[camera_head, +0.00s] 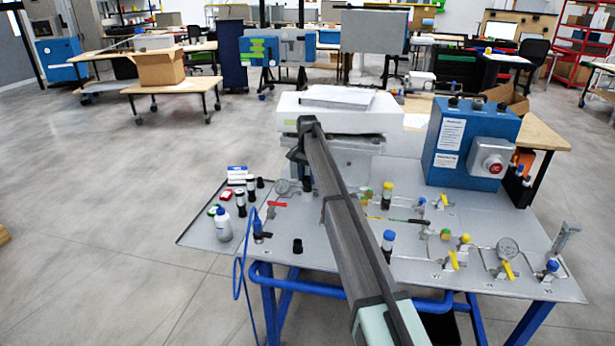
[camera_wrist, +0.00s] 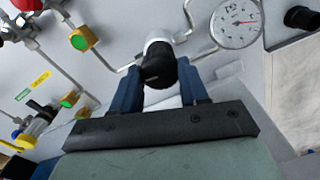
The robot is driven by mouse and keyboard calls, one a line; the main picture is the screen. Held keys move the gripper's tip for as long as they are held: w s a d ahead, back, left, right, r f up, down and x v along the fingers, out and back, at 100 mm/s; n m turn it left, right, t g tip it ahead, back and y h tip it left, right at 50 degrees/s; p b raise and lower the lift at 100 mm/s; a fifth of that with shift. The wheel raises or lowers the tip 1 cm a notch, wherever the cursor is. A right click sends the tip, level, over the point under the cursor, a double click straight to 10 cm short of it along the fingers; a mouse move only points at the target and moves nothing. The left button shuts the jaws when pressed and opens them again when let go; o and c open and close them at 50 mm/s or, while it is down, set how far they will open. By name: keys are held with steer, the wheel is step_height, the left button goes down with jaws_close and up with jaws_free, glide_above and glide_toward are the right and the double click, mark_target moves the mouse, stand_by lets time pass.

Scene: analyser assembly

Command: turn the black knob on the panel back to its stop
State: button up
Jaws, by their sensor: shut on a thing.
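The black knob (camera_wrist: 158,62) shows in the wrist view on a white collar fed by a grey pipe. My gripper (camera_wrist: 160,86) has its two blue fingers on either side of the knob, closed on it. The lower part of the knob and the finger contact are partly hidden by the fingers. In the head view my arm reaches over the grey panel (camera_head: 335,262) to its far left part, and hides most of the gripper and knob there. I cannot tell the knob's turn angle.
A round gauge (camera_wrist: 236,22) stands close right of the knob in the wrist view, with a black cap (camera_wrist: 302,18) farther right. Yellow and green fittings (camera_wrist: 82,38) lie left. In the head view a blue control box (camera_head: 470,150) and a white instrument (camera_head: 338,116) stand behind.

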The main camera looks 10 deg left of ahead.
mark_target(307, 178)
steer(key=n, duration=0.4)
steer(key=shift+n, duration=0.3)
steer(key=n, duration=0.5)
steer(key=shift+n, duration=0.3)
steer(key=n, duration=0.9)
steer(key=shift+n, duration=0.3)
steer(key=o, duration=1.1)
steer(key=shift+c, duration=0.2)
steer(key=shift+r, duration=0.15)
step_height(307, 178, up, 14)
steer(key=shift+f, duration=0.2)
